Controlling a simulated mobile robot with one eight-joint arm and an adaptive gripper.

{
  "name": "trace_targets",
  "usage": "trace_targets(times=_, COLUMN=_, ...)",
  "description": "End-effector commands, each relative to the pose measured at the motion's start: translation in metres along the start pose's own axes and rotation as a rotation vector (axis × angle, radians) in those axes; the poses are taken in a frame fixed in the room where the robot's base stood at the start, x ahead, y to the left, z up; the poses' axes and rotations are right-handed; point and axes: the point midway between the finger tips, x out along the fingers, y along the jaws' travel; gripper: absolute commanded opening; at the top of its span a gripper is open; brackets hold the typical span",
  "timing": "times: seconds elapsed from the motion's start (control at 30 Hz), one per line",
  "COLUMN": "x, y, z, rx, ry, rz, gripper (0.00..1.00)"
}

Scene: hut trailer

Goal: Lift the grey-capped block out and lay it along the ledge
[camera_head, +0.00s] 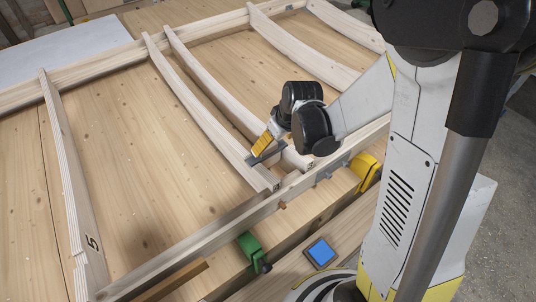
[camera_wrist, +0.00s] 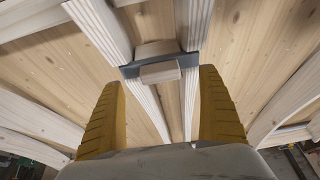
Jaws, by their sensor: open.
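The grey-capped block (camera_wrist: 160,73) is pale wood with a dark grey bar across it. It sits between two pale curved ribs, and the ends of the bar reach over both ribs. In the head view its grey bar (camera_head: 268,153) shows close to the front ends of the ribs, partly behind my gripper. My gripper (camera_head: 262,145) points down at it from above. In the wrist view the yellow fingers (camera_wrist: 160,80) are spread wide, one on each side of the block, with nothing held. I cannot tell for sure which edge is the ledge; a long front rail (camera_head: 225,237) runs below the ribs.
A green clamp (camera_head: 250,247) and a yellow one (camera_head: 366,167) stand along the front rail. A blue-topped square item (camera_head: 320,252) lies on the lower front board. Other curved ribs (camera_head: 70,180) cross the wooden panel. The panel left of the block is clear.

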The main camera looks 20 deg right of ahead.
Motion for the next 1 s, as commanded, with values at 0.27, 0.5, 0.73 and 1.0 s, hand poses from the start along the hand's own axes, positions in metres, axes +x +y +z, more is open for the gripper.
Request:
trace_targets(times=0.27, x=0.034, y=-0.001, z=-0.005, rx=-0.002, ry=0.0, rz=0.0, gripper=0.88)
trace_targets(times=0.5, x=0.058, y=-0.001, z=-0.008, rx=0.0, ry=0.0, rz=0.0, gripper=0.88)
trace_targets(times=0.73, x=0.058, y=-0.001, z=-0.008, rx=0.0, ry=0.0, rz=0.0, gripper=0.86)
trace_targets(times=1.0, x=0.058, y=-0.001, z=-0.008, rx=0.0, ry=0.0, rz=0.0, gripper=0.2)
